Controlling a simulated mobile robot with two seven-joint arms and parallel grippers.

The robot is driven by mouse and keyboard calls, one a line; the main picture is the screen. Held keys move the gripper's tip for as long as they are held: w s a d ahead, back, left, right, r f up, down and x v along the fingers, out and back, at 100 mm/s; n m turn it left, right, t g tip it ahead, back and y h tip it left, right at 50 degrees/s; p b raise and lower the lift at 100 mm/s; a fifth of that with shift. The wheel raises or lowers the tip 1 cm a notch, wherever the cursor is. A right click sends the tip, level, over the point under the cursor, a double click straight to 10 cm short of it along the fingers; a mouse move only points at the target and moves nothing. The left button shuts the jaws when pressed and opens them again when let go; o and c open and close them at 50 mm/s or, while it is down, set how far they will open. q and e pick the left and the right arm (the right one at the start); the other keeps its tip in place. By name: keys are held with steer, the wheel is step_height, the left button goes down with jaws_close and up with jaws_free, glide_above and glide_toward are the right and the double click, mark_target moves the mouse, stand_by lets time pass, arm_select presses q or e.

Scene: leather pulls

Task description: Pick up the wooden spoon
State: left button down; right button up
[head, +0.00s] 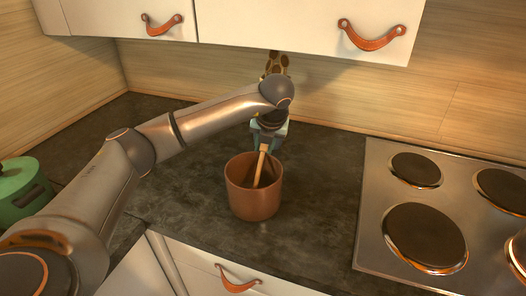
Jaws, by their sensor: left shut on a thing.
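The wooden spoon (259,168) stands tilted in a brown round pot (254,204) on the dark counter. Its lower end is hidden inside the pot. My left gripper (265,145) is above the pot's far rim, shut on the upper part of the spoon's handle. The fingertips are small and partly hidden by the wrist. My right gripper is not in view.
A hob (372,219) with several round plates fills the right side. A green lidded pot (22,190) stands at the left edge. White cabinets with leather pulls (371,37) hang low above the counter. A giraffe-patterned object (277,62) shows behind my wrist.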

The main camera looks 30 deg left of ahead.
arm_select(q)
steer(key=shift+r, duration=0.1)
stand_by(0.4)
step_height(320, 180, up, 12)
steer(key=shift+f+b, duration=0.1)
steer(key=shift+b, duration=0.3)
steer(key=s+d, duration=1.1)
steer(key=d, duration=0.2)
steer(key=shift+s+d, duration=0.35)
steer(key=shift+s, duration=0.05)
